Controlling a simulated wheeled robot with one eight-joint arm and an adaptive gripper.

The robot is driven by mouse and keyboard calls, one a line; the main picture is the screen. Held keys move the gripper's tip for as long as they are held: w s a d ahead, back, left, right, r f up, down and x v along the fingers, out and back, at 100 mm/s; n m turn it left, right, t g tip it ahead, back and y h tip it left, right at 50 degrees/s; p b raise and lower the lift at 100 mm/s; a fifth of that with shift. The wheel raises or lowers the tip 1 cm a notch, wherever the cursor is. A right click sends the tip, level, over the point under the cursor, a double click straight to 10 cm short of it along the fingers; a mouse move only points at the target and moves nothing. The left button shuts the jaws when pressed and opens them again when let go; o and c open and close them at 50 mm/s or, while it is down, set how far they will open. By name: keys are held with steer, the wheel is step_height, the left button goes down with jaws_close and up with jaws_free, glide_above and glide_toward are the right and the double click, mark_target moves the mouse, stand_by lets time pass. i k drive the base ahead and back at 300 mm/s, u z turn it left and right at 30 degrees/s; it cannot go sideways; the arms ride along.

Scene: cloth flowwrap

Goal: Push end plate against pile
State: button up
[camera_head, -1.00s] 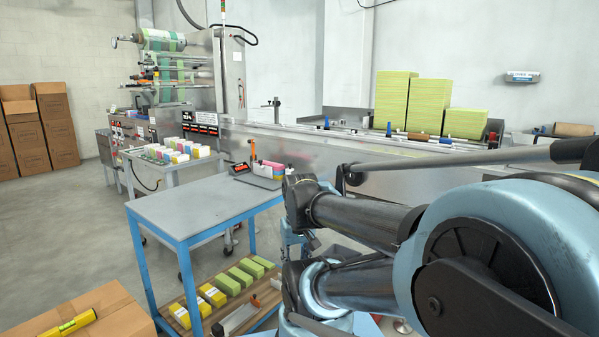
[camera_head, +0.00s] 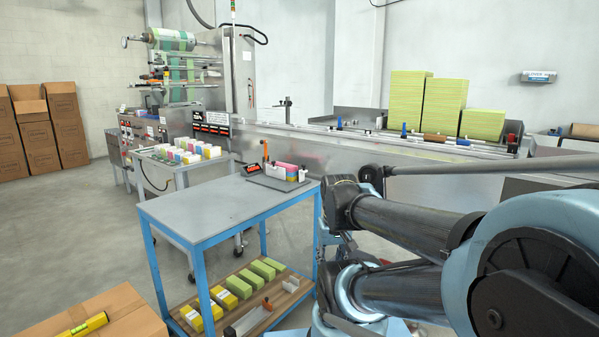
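Three green-yellow cloth piles of falling height stand on the long steel machine bed: a tall one (camera_head: 407,98), a middle one (camera_head: 444,104) and a short one (camera_head: 483,124). A dark upright piece (camera_head: 515,128) stands just right of the short pile; I cannot tell whether it is the end plate or whether it touches the pile.
A blue-framed table (camera_head: 228,208) stands in front, with a small coloured stack (camera_head: 286,171) and a black display (camera_head: 252,168) at its far end. Its lower shelf holds green and yellow packs. A cardboard box (camera_head: 100,315) is at lower left.

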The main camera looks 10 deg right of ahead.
mark_target(301, 172)
steer(key=i, duration=0.95)
steer(key=z, duration=0.05)
